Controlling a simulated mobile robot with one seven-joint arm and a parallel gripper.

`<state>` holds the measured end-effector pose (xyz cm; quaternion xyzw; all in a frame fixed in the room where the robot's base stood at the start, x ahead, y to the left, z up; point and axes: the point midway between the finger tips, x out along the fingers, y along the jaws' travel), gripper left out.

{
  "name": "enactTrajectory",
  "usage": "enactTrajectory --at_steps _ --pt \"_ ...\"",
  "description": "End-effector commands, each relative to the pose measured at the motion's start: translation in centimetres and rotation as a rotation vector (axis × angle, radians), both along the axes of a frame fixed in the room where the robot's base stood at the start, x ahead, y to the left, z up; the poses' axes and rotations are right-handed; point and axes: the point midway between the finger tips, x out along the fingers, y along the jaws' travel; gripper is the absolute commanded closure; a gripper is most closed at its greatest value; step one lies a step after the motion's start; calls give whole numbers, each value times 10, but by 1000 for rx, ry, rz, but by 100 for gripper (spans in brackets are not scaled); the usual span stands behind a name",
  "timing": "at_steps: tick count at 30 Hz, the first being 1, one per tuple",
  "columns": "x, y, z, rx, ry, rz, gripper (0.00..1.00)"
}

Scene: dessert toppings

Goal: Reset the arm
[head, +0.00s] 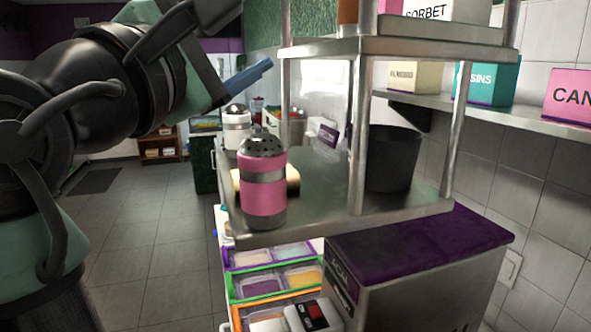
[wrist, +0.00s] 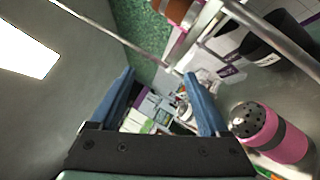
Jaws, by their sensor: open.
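My gripper (wrist: 160,97) shows in the wrist view with its two blue fingers spread apart and nothing between them. In the head view, a blue fingertip of my gripper (head: 248,77) points right, at the upper left of the metal shelf (head: 320,200). My arm fills the left of the head view. A pink shaker (head: 264,185) with a dark perforated top stands upright on the shelf, below and apart from my gripper. The pink shaker (wrist: 272,132) also shows at the right of the wrist view. A white shaker (head: 236,127) stands behind it.
A black container (head: 393,158) stands on the shelf behind a metal post (head: 357,135). An upper shelf (head: 400,47) sits above. Boxes stand on a wall shelf (head: 500,112) at right. Topping trays (head: 270,256) lie below. Open floor (head: 150,240) is at left.

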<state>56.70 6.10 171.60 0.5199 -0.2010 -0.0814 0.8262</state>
Motion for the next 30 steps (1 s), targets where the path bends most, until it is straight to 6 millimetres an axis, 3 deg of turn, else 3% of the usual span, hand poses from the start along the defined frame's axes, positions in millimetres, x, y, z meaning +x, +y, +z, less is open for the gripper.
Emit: enactTrajectory --at_steps 1,8,18,24,30 --pt "0 -6 -14 101 -66 59 21" --pt "-20 -23 -38 609 -358 398 21" --pt "-89 -49 -62 1348 -645 974 21" --pt "-123 -57 -66 1611 -692 1207 21" --pt "-131 -59 -64 1679 -698 1271 21"
